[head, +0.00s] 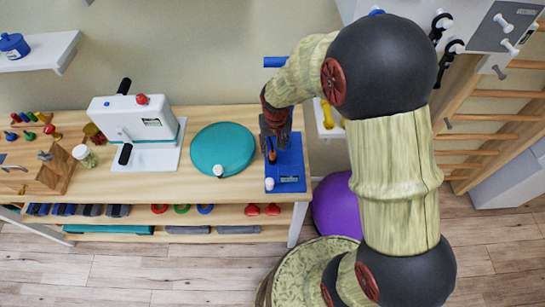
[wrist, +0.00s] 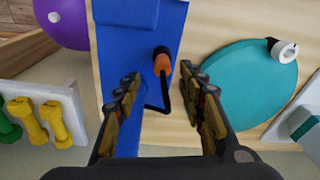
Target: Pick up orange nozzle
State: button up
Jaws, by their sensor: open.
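The orange nozzle (wrist: 162,63) sits over the blue board in the wrist view, with a dark round end and a thin black bent rod beside it. In the head view the orange nozzle (head: 272,156) shows as a small orange piece on the blue board (head: 287,170) near the table's right end. My gripper (wrist: 157,87) is open, with its two fingers on either side of the nozzle's line. The nozzle appears just beyond the fingertips, and nothing is between the pads but part of the black rod. In the head view my gripper (head: 274,133) hangs above the board's far part.
A teal disc (head: 222,150) lies left of the board, with a small white item at its front edge. A white machine (head: 138,130) stands farther left. A purple ball (head: 336,207) is on the floor at right. Yellow dumbbells (wrist: 52,120) rest on a white shelf.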

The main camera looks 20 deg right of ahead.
aim_at(273, 151)
jog(key=f, duration=0.2)
jog(key=f+b, duration=0.1)
jog(key=f, duration=0.1)
jog(key=shift+a, duration=0.25)
jog(key=shift+w+f, duration=0.1)
jog(key=shift+f, duration=0.2)
jog(key=shift+c, duration=0.8)
grip_shut()
